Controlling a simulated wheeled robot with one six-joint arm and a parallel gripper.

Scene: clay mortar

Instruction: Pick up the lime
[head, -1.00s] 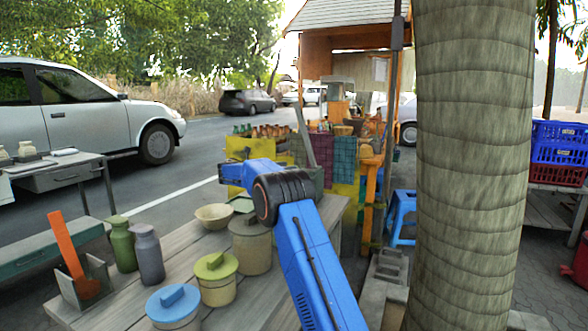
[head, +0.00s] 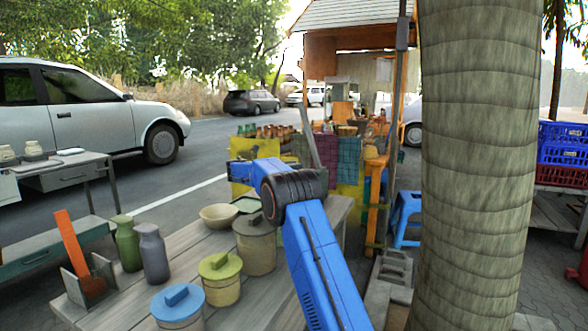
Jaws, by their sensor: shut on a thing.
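I see no lime in the head view. My blue arm reaches forward over the wooden table (head: 190,262), with its far end above the back of the table. The fingers of my gripper do not show; they are hidden behind or beyond the wrist. Whatever is between them is hidden too.
A lidded brown pot (head: 256,248), a yellow-green-lidded pot (head: 220,281), a blue-lidded pot (head: 177,306), a green bottle (head: 127,245) and a grey bottle (head: 152,254) stand on the table. A thick tree trunk (head: 472,170) rises close on the right.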

